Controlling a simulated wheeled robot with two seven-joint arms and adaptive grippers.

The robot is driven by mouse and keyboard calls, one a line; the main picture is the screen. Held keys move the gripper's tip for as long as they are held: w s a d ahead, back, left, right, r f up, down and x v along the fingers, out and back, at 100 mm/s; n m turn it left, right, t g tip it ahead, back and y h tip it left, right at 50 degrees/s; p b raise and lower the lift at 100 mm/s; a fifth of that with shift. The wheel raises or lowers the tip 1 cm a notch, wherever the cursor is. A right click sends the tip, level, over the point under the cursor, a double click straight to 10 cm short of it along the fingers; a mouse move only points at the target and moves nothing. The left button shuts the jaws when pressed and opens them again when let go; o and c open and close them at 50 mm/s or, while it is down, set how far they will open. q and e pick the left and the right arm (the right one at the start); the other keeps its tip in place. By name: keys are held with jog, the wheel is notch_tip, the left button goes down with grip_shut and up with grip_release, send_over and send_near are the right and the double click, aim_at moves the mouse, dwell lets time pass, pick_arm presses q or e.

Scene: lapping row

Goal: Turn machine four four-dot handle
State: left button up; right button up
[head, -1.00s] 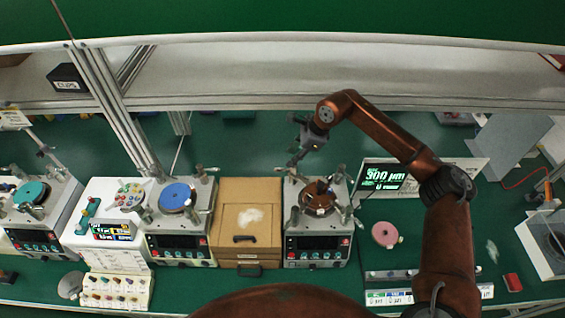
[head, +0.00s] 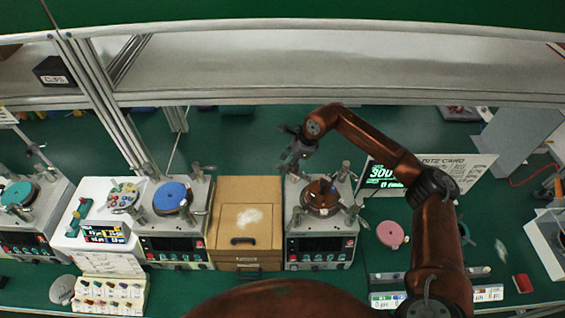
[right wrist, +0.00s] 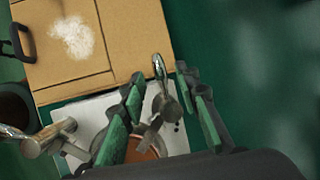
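The machine with the brown plate (head: 320,205) stands right of the cardboard drawer box. Metal posts with lever handles rise around its plate. My right gripper (head: 296,161) is over its back left corner. In the right wrist view the right gripper (right wrist: 165,112) is open, its green-padded fingers on either side of a metal lever handle (right wrist: 160,70). Small dark dots show on the pale machine top (right wrist: 178,126) beside this handle. I cannot tell whether the fingers touch it. The brown plate (right wrist: 143,150) is partly hidden behind the fingers. My left gripper is out of view.
The cardboard drawer box (head: 268,215) adjoins the machine on the left. A machine with a blue plate (head: 171,197) stands farther left, one with a teal plate (head: 19,193) at the far left. A pink disc (head: 391,234) and a display sign (head: 450,170) are to the right.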

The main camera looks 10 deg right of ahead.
jog(key=shift+x, duration=1)
grip_shut()
